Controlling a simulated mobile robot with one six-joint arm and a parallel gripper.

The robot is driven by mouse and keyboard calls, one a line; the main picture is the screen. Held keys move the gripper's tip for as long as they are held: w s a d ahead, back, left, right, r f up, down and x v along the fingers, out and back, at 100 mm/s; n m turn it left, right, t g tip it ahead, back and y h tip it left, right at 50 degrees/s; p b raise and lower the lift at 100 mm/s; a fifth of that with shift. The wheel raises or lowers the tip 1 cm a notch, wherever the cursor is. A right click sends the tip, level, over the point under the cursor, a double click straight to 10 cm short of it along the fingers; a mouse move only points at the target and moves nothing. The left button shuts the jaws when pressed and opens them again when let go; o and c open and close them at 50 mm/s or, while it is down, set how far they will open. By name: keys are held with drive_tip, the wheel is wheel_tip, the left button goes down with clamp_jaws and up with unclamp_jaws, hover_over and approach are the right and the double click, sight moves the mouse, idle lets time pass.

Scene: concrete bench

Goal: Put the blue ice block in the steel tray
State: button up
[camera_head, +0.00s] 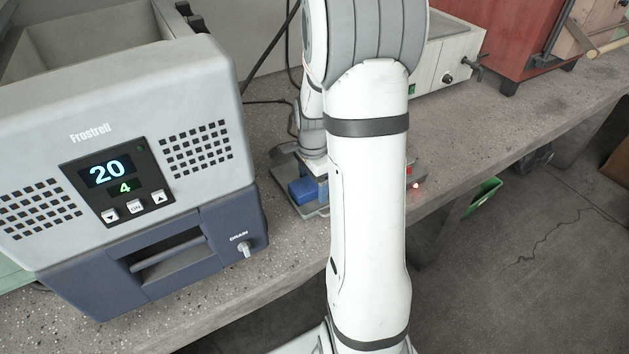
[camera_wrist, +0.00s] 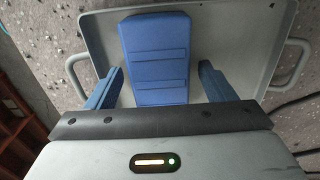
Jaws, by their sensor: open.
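The blue ice block (camera_wrist: 156,58) is a ridged slab in the wrist view. It lies within the outline of the grey steel tray (camera_wrist: 262,40), with its far end close to the tray's far rim. I cannot tell whether it lies flat or leans on that rim. My gripper (camera_wrist: 161,70) is open, with one blue finger on each side of the block and a gap on both sides. In the head view the block (camera_head: 301,191) shows at the left of the tray (camera_head: 313,213). My arm hides the rest of the tray and most of the gripper there.
A grey and blue Frostrell machine (camera_head: 130,170) fills the left of the bench (camera_head: 285,275). A white box with a knob (camera_head: 447,62) and a red cabinet (camera_head: 510,35) stand farther back. Dark cables run behind the tray. The bench drops off at its right edge.

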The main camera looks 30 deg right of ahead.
sight(313, 182)
wheel_tip(313, 182, up, 12)
drive_tip(key=p, duration=0.2)
idle(0.6)
